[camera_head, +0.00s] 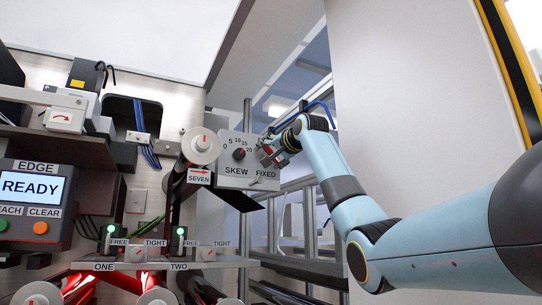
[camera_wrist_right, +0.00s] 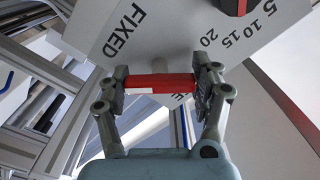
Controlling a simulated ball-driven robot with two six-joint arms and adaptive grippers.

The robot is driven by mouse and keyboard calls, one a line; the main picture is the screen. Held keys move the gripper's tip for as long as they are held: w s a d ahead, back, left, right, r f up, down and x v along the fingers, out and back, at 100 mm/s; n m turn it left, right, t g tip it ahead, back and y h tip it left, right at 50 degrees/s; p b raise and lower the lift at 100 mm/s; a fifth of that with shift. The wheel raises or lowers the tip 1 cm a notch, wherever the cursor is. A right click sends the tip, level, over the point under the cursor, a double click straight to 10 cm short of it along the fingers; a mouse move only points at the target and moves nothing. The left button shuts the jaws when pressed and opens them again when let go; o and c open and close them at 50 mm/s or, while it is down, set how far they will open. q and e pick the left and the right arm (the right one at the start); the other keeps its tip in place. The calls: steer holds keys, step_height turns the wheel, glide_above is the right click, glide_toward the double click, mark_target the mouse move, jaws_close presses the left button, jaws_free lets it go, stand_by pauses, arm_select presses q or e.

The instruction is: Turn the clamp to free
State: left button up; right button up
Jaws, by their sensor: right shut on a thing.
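The clamp's red bar (camera_wrist_right: 158,84) spans the space between the two fingers of my right gripper (camera_wrist_right: 161,80) in the wrist view, and the gripper is shut on it. A pale stub (camera_wrist_right: 150,65) shows behind the bar, toward the white plate. The word FIXED (camera_wrist_right: 124,34) is readable on the plate, and another label below the bar is mostly hidden. In the head view my right gripper (camera_head: 272,155) is at the upper right of the plate (camera_head: 224,181), and a little red shows between its fingers. My left gripper is not in view.
The plate also carries a SKEW dial (camera_head: 239,154) with a number scale. Left of it is a roller end (camera_head: 200,146) above a SEVEN label. FREE and TIGHT knobs (camera_head: 208,254) sit lower, beside a READY screen (camera_head: 31,187). Metal posts stand behind my right arm.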

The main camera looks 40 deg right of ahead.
steer(key=n, duration=0.7)
steer(key=shift+f, duration=0.1)
steer(key=n, duration=0.6)
steer(key=shift+n, duration=0.4)
steer(key=n, duration=1.3)
steer(key=shift+f+n, duration=0.1)
steer(key=shift+n, duration=0.2)
steer(key=o, duration=1.2)
steer(key=shift+r, duration=0.2)
